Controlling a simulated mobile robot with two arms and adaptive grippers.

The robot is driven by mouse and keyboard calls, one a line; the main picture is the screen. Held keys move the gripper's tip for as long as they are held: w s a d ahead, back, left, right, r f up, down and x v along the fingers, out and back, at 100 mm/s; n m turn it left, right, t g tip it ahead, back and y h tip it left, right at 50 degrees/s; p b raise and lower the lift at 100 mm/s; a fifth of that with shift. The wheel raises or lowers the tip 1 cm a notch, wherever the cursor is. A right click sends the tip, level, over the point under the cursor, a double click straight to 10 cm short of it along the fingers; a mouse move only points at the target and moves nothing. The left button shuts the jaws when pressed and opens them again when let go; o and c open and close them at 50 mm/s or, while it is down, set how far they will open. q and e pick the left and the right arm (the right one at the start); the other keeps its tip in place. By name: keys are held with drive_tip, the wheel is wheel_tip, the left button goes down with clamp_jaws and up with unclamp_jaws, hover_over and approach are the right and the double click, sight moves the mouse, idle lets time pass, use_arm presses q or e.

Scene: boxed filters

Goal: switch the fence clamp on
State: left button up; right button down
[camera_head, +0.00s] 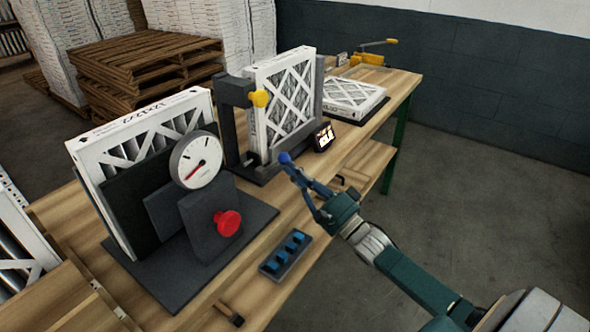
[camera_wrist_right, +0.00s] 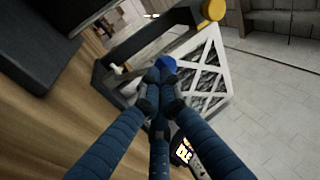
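The fence clamp appears to be the dark upright fixture (camera_head: 236,120) in the middle of the bench, with a yellow knob (camera_head: 260,98) on its upper arm. A white-framed pleated filter (camera_head: 285,105) stands upright in it. A blue ball knob (camera_head: 285,158) shows at its near side; it also shows in the right wrist view (camera_wrist_right: 166,64). My right gripper (camera_head: 296,173) has its fingers drawn together, the tips at the blue knob. The tips partly cover the knob, so I cannot tell whether they grip it. My left gripper is out of view.
A small lit display (camera_head: 324,137) stands right of the fixture. A gauge (camera_head: 196,160) and red knob (camera_head: 228,222) stand nearer, before another filter. A tray of blue pieces (camera_head: 286,253) lies at the bench's front edge. A flat filter (camera_head: 348,97) lies farther back.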

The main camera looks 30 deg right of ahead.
sight(286, 159)
drive_tip(key=r+g+p, duration=0.1)
drive_tip(key=p, duration=0.2)
drive_tip(key=w+r+g+p, duration=0.1)
drive_tip(key=r+p, duration=0.1)
drive_tip(key=p, duration=0.1)
drive_tip(key=w+a+r+p, duration=0.1)
drive_tip(key=p, duration=0.2)
drive_tip(key=shift+w+r+g+h, duration=0.1)
drive_tip(key=shift+r+g+h, duration=0.1)
drive_tip(key=shift+g+h, duration=0.2)
drive_tip(key=w, duration=0.1)
drive_tip(key=w+r, duration=0.1)
drive_tip(key=w+a, duration=0.1)
drive_tip(key=shift+r+p, duration=0.25)
drive_tip(key=shift+p, duration=0.1)
drive_tip(key=shift+w+a+r, duration=0.25)
drive_tip(key=shift+w+r, duration=0.05)
drive_tip(key=shift+w, duration=0.25)
drive_tip(key=shift+w+a+r, duration=0.25)
drive_tip(key=shift+w+r, duration=0.05)
drive_tip(key=shift+w, duration=0.25)
drive_tip(key=shift+r, duration=0.1)
